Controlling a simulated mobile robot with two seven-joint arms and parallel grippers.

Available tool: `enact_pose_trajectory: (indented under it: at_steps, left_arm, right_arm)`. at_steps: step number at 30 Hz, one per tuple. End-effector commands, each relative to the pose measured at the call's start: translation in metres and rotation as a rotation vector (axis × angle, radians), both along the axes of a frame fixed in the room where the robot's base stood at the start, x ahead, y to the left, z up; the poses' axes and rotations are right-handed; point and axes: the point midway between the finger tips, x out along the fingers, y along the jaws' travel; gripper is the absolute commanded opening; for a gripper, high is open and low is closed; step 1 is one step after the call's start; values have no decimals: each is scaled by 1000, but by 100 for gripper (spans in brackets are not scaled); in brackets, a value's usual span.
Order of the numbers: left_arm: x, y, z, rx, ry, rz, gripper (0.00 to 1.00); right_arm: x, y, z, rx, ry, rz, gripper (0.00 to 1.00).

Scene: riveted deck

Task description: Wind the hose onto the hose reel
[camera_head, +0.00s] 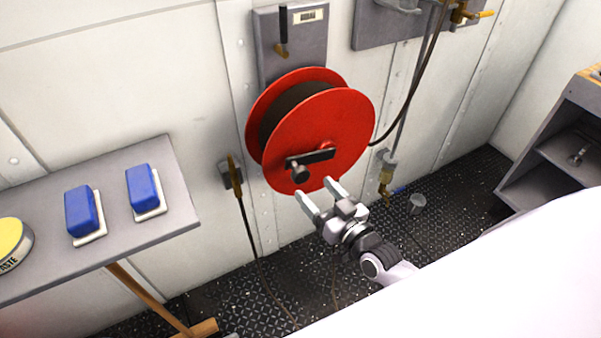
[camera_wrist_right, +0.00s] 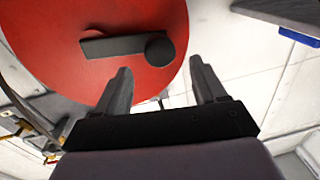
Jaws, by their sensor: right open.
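The red hose reel (camera_head: 335,125) is mounted on a grey plate on the white wall. Dark hose (camera_head: 285,108) is wound on its drum. The crank (camera_head: 310,160) is a black arm with a round knob (camera_head: 299,174) at its lower left in the head view. My right gripper (camera_head: 320,190) is open and empty just below the reel, its fingers pointing up toward the crank knob. In the right wrist view the crank knob (camera_wrist_right: 160,48) lies ahead of the fingertips, apart from them. A dark hose (camera_head: 248,235) hangs from a wall guide (camera_head: 231,175) to the floor. My left gripper is out of view.
A grey shelf with blue-topped brushes (camera_head: 79,212) and a yellow-lidded tin (camera_head: 10,243) is at the left. A broom-like wooden handle (camera_head: 150,298) leans below it. A shelf unit (camera_head: 540,160) stands far right.

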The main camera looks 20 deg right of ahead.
Motion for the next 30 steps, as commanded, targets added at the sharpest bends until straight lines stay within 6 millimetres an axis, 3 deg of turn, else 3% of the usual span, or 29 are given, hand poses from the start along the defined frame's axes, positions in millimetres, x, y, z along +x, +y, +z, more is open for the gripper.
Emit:
enact_pose_trajectory:
  at_steps: [5, 19, 30]
  left_arm:
    - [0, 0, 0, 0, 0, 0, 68]
    - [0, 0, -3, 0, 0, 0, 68]
    - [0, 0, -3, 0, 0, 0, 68]
  right_arm:
    - [6, 1, 0, -45, -9, 2, 70]
    - [61, 11, 0, -41, -8, 2, 70]
    - [70, 12, 0, -41, -6, 2, 70]
